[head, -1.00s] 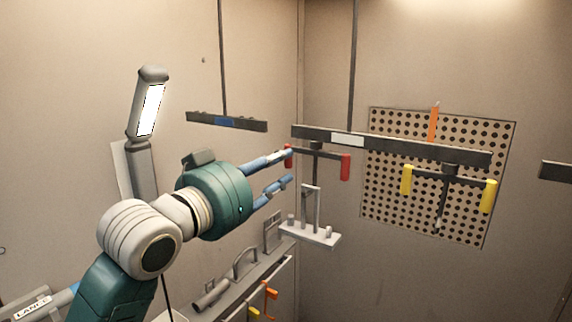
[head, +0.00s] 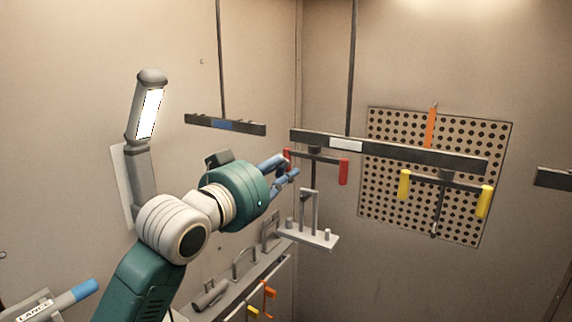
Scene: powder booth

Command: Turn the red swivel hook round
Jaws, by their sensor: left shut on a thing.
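The red swivel hook (head: 343,171) hangs under the left part of a dark hanging bar (head: 400,150) in the head view. It has a dark crosspiece with a red grip at each end. A pale metal part (head: 308,236) with upright pegs hangs below it. My left gripper (head: 284,168) is at the hook's left red grip, its fingers closed together there. The fingers partly hide that grip. My right gripper is not in view.
A yellow-gripped hook (head: 484,202) hangs to the right on the same bar, in front of a perforated panel (head: 380,212). Another short bar (head: 225,124) hangs at the left. A lit lamp (head: 149,112) and a ledge with handles (head: 245,262) are near my arm.

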